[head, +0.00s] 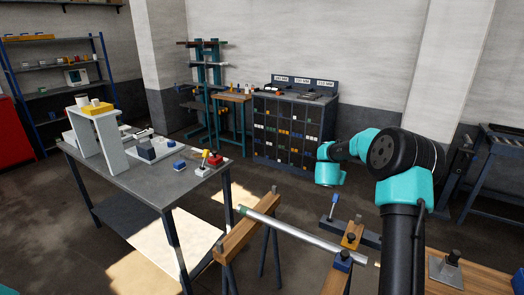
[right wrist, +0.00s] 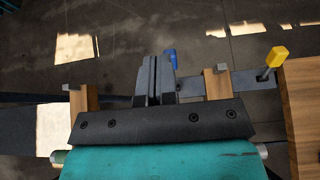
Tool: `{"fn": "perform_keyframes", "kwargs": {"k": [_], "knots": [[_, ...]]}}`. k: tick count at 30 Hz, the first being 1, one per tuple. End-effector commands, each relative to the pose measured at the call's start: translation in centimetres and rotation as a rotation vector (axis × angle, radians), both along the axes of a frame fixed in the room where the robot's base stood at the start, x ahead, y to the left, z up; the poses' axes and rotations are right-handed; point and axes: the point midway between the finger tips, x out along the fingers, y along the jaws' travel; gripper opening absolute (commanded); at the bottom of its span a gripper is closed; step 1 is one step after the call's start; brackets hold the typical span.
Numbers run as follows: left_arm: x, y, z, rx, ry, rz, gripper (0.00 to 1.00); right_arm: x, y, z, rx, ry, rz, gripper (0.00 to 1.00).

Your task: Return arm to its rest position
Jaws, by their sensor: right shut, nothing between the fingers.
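My right arm (head: 405,160) rises at the right of the head view and bends left to its teal wrist (head: 328,172). Its fingers cannot be made out there. In the right wrist view my right gripper (right wrist: 155,72) has its two dark fingers together, with nothing between them. A silver tube (head: 300,235) with a green left end lies over a wooden trestle beam (head: 240,240) and reaches a blue clamp (head: 343,262) at its right. A blue-handled part (head: 333,205) stands behind the tube; blue also shows just beyond my fingers. My left gripper is not in view.
A grey table (head: 150,180) at left carries a white stand (head: 85,140) and small blocks. A dark compartment cabinet (head: 290,130) stands at the back. A wooden bench (head: 480,280) is at lower right. In the wrist view, a yellow-knobbed lever (right wrist: 277,57) stands right of my fingers.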

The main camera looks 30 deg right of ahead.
Motion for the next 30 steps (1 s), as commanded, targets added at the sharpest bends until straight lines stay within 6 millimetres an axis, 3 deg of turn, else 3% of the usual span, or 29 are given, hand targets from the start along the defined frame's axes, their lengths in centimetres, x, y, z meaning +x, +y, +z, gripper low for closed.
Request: {"fn": "perform_keyframes", "kwargs": {"k": [5, 8, 17, 25, 30], "knots": [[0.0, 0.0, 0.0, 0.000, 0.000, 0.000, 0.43, 0.2, 1.4, -1.6, -0.034, 0.078, 0.083, 0.00], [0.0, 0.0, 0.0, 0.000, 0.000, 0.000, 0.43, 0.5, 3.6, -3.8, -0.099, 0.201, 0.226, 0.00], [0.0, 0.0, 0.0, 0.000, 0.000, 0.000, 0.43, -0.7, 15.1, -14.2, -0.454, 0.725, 0.978, 0.00], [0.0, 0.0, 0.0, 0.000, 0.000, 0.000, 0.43, -5.0, 25.2, -21.4, -0.831, 1.014, 1.667, 0.00], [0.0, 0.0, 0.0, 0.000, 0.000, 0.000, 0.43, -10.8, 31.8, -26.1, -1.103, 1.087, 2.133, 0.00]]}}
